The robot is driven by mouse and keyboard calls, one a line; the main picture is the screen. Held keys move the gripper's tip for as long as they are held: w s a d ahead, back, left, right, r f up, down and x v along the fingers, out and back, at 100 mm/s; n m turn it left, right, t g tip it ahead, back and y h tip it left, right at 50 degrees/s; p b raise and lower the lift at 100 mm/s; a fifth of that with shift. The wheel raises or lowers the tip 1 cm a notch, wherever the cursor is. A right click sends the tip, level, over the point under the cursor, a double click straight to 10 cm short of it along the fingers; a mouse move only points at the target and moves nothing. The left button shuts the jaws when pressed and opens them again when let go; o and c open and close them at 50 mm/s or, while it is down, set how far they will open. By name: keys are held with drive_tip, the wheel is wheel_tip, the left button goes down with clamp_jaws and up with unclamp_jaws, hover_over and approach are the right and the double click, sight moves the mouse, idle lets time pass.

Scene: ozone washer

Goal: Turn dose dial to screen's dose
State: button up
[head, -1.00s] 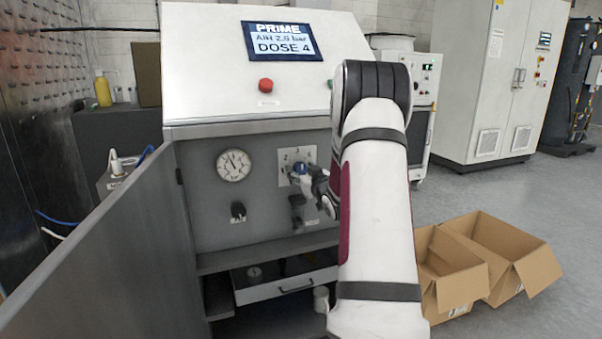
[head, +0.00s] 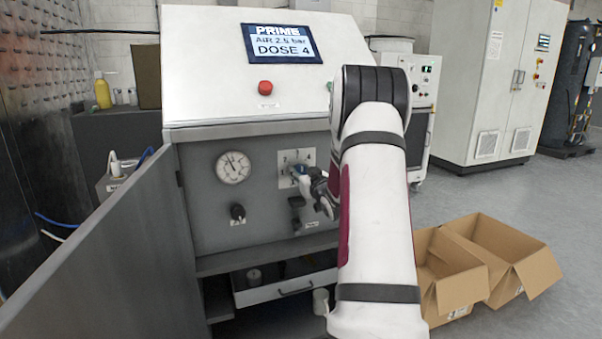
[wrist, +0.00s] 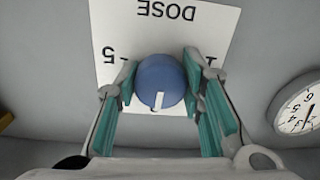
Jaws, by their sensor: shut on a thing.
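The screen (head: 281,44) on top of the machine reads PRIME, an air pressure in bar and DOSE 4. The round blue dose dial (wrist: 160,82) sits on a white numbered plate (wrist: 155,30), upside down in the wrist view. Its white mark points to the bottom of that picture, which is up on the panel. A 5 shows left of the dial there; the number at the mark is not clear. My gripper (wrist: 160,85) is shut on the dial, with one teal-padded finger on each side. In the head view my wrist partly covers the dial (head: 298,171).
A pressure gauge (head: 233,167) and a black knob (head: 238,212) are left of the plate. A black handle (head: 297,212) is just below it. A red button (head: 265,87) is above. An open door (head: 105,255) stands at left; cardboard boxes (head: 455,280) lie at right.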

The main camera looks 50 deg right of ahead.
drive_tip(key=m+p, duration=0.1)
drive_tip(key=m, duration=0.3)
drive_tip(key=shift+m, duration=0.3)
drive_tip(key=shift+m+p, duration=0.95)
drive_tip(key=shift+m, duration=1.45)
drive_tip(key=o, duration=1.1)
drive_tip(key=shift+o, duration=0.2)
drive_tip(key=v, duration=1.2)
